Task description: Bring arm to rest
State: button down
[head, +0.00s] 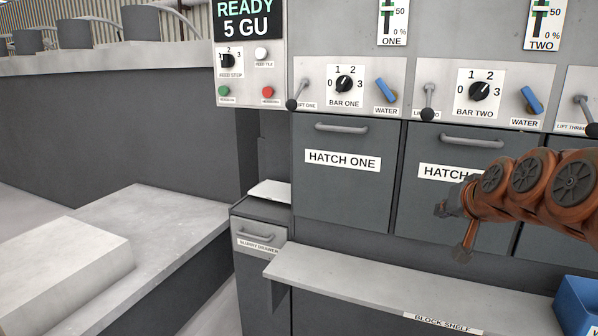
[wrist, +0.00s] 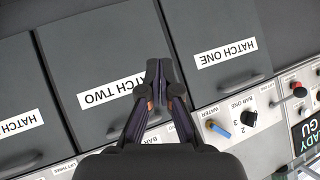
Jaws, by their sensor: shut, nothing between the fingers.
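My gripper (head: 440,209) is in front of the hatch two door (head: 424,225) in the head view, at the end of my orange arm coming in from the right. In the wrist view my gripper (wrist: 157,66) has its fingertips together with nothing between them, over the hatch two door (wrist: 100,60). The gap between the fingers and the door cannot be told. Part of the hatch two label is hidden behind my arm in the head view.
Hatch one (head: 343,190) is closed. Above it are knobs, levers and blue water handles (head: 387,90). A block shelf (head: 380,280) juts out below, with a blue bin (head: 577,305) at its right. A pale block (head: 65,262) lies on a slab at the left.

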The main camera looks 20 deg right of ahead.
jog(key=s+a+f+n+g+y, duration=0.2)
jog(key=s+a+f+g, duration=0.15)
jog(key=a+f, duration=0.55)
jog(key=s+a+f+n+g+y, duration=0.1)
jog(key=s+a+f+n+g, duration=0.15)
jog(key=s+a+f, duration=0.6)
jog(key=s+a+f+n+g, duration=0.1)
jog(key=s+a+f+g, duration=0.25)
jog(key=s, duration=0.45)
jog(key=s+a+f+n+g, duration=0.1)
jog(key=s+a+f+g, duration=0.3)
jog(key=s, duration=0.4)
jog(key=s+p+v, duration=0.2)
jog(key=p+v, duration=0.6)
jog(key=v, duration=0.2)
jog(key=s+a+r+p+v, duration=0.1)
jog(key=s+p+v, duration=0.1)
jog(key=p+v, duration=0.7)
jog(key=shift+w+a+r+t+h, duration=0.25)
jog(key=shift+a+r+t+h, duration=0.05)
jog(key=shift+r+t, duration=0.15)
